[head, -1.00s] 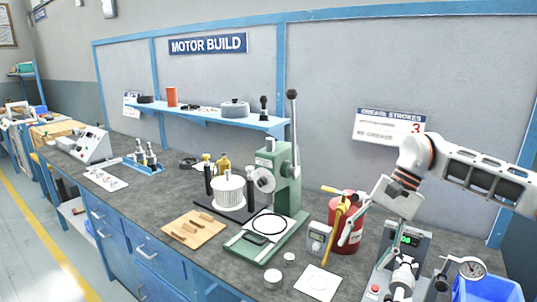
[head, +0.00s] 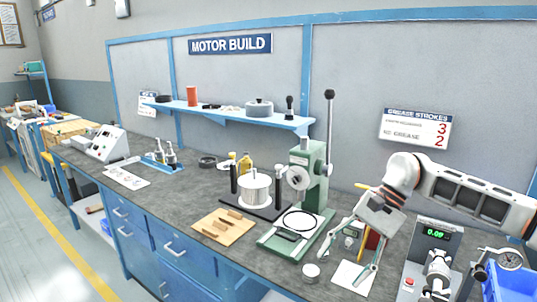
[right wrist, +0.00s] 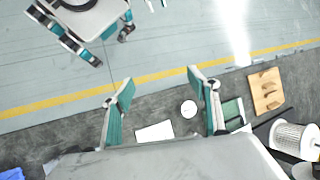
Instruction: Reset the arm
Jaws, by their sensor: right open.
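My right gripper (head: 346,268) hangs with its fingers pointing down over the front of the bench, right of the green press (head: 305,185). It is open, and nothing is between its fingers. In the right wrist view its two teal-padded fingers (right wrist: 160,84) stand wide apart. A white card (head: 352,276) lies below the fingers in the head view. At the upper left of the right wrist view a grey-white part with teal pads (right wrist: 85,35) may be my left gripper; its jaw state is unclear. The head view does not show my left arm.
A white cup (head: 311,271) stands near the bench's front edge. A red canister is mostly hidden behind my right gripper. A wooden board (head: 222,228) lies left of the press.

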